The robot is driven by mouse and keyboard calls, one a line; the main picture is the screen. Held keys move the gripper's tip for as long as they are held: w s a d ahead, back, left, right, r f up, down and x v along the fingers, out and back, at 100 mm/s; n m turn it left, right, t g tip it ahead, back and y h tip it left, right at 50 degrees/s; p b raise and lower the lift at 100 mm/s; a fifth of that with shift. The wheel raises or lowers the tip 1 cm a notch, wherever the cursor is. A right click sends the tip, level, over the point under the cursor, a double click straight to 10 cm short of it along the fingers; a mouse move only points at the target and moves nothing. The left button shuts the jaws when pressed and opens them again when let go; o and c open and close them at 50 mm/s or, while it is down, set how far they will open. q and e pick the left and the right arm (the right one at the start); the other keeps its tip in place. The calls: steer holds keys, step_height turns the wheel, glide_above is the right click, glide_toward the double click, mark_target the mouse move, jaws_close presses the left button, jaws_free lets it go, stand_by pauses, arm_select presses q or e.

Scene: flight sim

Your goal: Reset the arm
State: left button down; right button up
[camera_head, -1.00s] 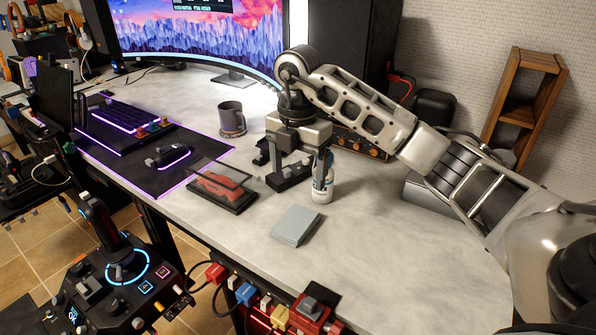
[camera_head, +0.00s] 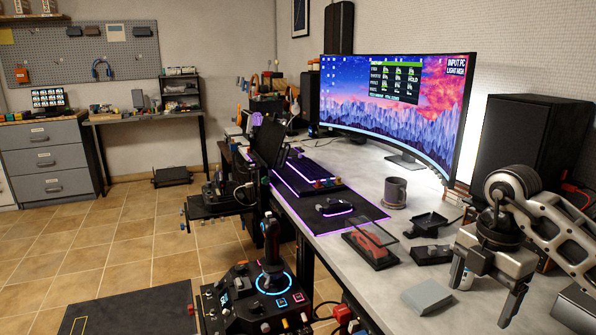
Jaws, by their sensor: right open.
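My right gripper (camera_head: 487,284) hangs over the right part of the desk (camera_head: 400,275), pointing down. Its two fingers are spread apart, with nothing seen between them. My right arm (camera_head: 560,228) comes in from the right edge. My left gripper is not in view.
Near the gripper are a grey flat box (camera_head: 427,297), a display case with a red model (camera_head: 372,247), a black stand (camera_head: 429,224) and a mug (camera_head: 396,192). Behind are a monitor (camera_head: 395,100) and speaker (camera_head: 520,140). Open tiled floor (camera_head: 130,245) lies left.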

steer(key=s+a+f+n+y, duration=0.2)
steer(key=a+y, duration=0.1)
steer(key=a, duration=0.4)
steer(key=s+a+f+n+g+y, duration=0.1)
steer(key=s+a+n+y, duration=0.1)
steer(key=a+y, duration=0.35)
steer(key=s+a+f+n+y, duration=0.1)
steer(key=a+f+n+y, duration=0.1)
steer(key=a, duration=0.6)
steer(key=s+a+r+m+t+y+p, duration=0.25)
steer(key=a+r+m+t+y, duration=0.25)
steer(key=a+r+t+y, duration=0.3)
steer(key=d+f+m+t+h, duration=0.95)
steer(key=m+h, duration=0.25)
steer(key=m, duration=0.6)
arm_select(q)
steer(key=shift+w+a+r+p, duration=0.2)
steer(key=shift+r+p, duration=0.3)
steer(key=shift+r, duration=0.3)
arm_select(e)
steer(key=s+d+f+m+g+h, duration=0.2)
steer(key=s+f+g, duration=0.4)
steer(key=s+f, duration=0.5)
steer(key=shift+d+m+h, duration=0.15)
steer(key=shift+m+h, duration=0.4)
steer(key=shift+m, duration=0.05)
